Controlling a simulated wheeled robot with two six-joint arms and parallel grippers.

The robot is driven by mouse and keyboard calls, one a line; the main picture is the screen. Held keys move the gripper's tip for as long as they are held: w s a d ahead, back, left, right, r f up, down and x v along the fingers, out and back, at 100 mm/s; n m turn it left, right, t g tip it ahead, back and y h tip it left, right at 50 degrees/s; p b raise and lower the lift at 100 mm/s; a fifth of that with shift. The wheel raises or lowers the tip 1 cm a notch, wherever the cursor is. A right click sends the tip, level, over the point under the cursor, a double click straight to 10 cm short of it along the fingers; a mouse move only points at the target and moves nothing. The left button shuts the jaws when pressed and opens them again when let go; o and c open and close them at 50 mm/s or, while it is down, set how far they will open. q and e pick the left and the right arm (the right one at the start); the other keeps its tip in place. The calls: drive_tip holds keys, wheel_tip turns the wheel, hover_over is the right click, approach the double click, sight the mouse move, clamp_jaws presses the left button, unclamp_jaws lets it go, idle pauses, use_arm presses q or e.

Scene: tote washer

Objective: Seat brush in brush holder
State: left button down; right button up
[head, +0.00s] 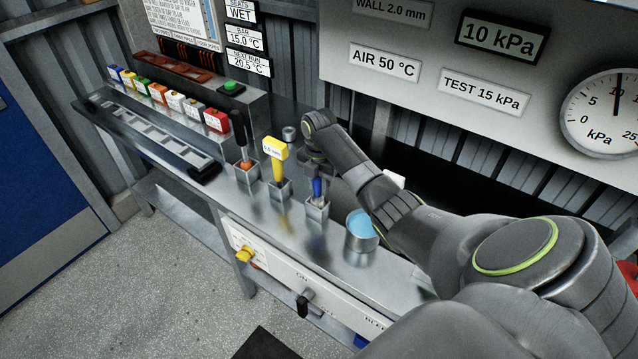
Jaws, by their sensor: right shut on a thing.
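The brush (318,187), with a blue part showing, is upright below my right gripper (317,174). The gripper is shut on it and hides its upper part. The brush's lower end is at the mouth of a square metal brush holder (317,211) on the steel bench, and seems to be inside it. I cannot tell how deep it sits. My left gripper is not in view.
To the left, a yellow tool (278,165) and an orange-and-black tool (243,150) stand in similar holders. A metal cup with blue contents (361,226) stands close on the right. Several coloured blocks (174,101) line the back left. A long tray (150,135) lies in front.

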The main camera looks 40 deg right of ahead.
drive_tip(key=shift+f, duration=0.1)
drive_tip(key=o, duration=1.6)
drive_tip(key=shift+o, duration=0.2)
wheel_tip(320, 180, up, 4)
drive_tip(key=p, duration=0.3)
drive_tip(key=shift+f+p, duration=0.25)
drive_tip(key=shift+p, duration=0.05)
drive_tip(key=shift+r+p, duration=0.5)
drive_tip(key=shift+r, duration=2.25)
drive_tip(key=shift+f, duration=0.1)
